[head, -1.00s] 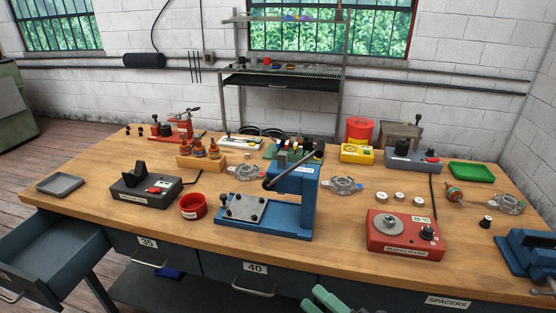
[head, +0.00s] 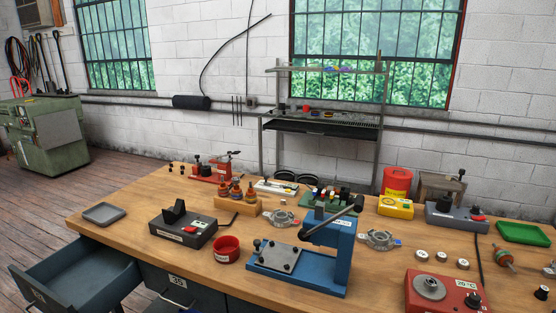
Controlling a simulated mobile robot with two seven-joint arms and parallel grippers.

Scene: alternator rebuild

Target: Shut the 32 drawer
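A blue-grey drawer (head: 128,291) stands pulled out at the left end of the workbench, its empty inside showing. Its front panel is at the lower left, and I cannot read a number on it in this view. The drawer to its right carries a label reading 35 (head: 178,281) and looks shut. Neither of my grippers is in view.
The wooden workbench (head: 140,225) holds a grey tray (head: 103,213), a dark grey device (head: 183,229), a red cup (head: 226,249) and a blue press (head: 325,262). Clear wooden floor (head: 40,210) lies left of the bench. A green machine (head: 45,140) stands by the wall.

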